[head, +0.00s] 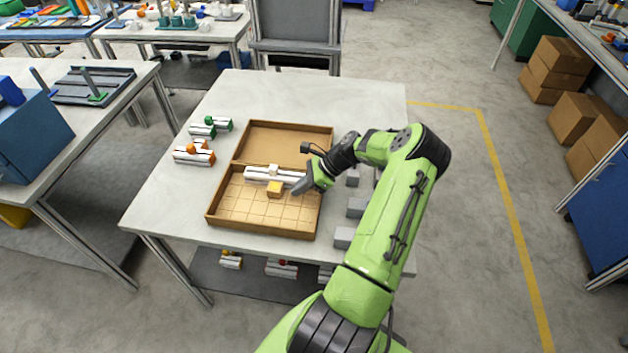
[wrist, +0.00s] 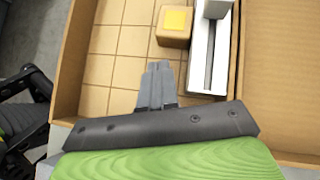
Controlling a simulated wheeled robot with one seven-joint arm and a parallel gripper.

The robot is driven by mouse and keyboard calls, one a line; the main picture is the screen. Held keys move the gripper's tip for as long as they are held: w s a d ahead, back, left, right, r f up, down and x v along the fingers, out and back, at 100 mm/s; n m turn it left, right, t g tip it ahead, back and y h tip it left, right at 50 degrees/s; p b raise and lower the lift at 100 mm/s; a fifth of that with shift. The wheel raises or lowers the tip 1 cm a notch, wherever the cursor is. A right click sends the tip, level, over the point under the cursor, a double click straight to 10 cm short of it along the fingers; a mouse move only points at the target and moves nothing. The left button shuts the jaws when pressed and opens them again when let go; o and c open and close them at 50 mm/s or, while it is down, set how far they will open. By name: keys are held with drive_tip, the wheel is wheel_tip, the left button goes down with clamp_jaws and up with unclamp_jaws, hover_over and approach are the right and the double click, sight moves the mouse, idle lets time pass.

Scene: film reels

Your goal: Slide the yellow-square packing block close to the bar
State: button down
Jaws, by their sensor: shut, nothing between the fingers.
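The packing block (head: 274,189) is a tan cube with a yellow square on top. It stands on the gridded floor of the wooden case (head: 213,207). In the wrist view the block (wrist: 174,30) is beside the white bar (wrist: 201,65), with at most a very narrow gap; I cannot tell whether they touch. The bar (head: 256,174) lies along the case's middle divider with a pale block on it. My gripper (head: 297,192) is low over the grid, to the right of the block. Its fingers (wrist: 159,68) are shut and empty, apart from the block.
The case's other half (head: 285,141) is empty. Small white pieces with orange (head: 196,156) and green (head: 211,127) tops stand left of the case. Several grey blocks (head: 356,207) stand on the right near my arm. The grid squares in front of the block are clear.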

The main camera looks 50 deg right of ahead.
sight(280, 195)
drive_tip(key=shift+w+a+r, duration=0.15)
drive_tip(key=shift+w+a, duration=0.8)
drive_tip(key=shift+w, duration=0.15)
drive_tip(key=shift+a, duration=0.1)
drive_tip(key=shift+w+a+r+p, duration=0.2)
drive_tip(key=shift+w+a+p, duration=0.45)
drive_tip(key=shift+p, duration=0.15)
drive_tip(key=shift+w+a+f, duration=0.1)
drive_tip(key=shift+w+f, duration=0.1)
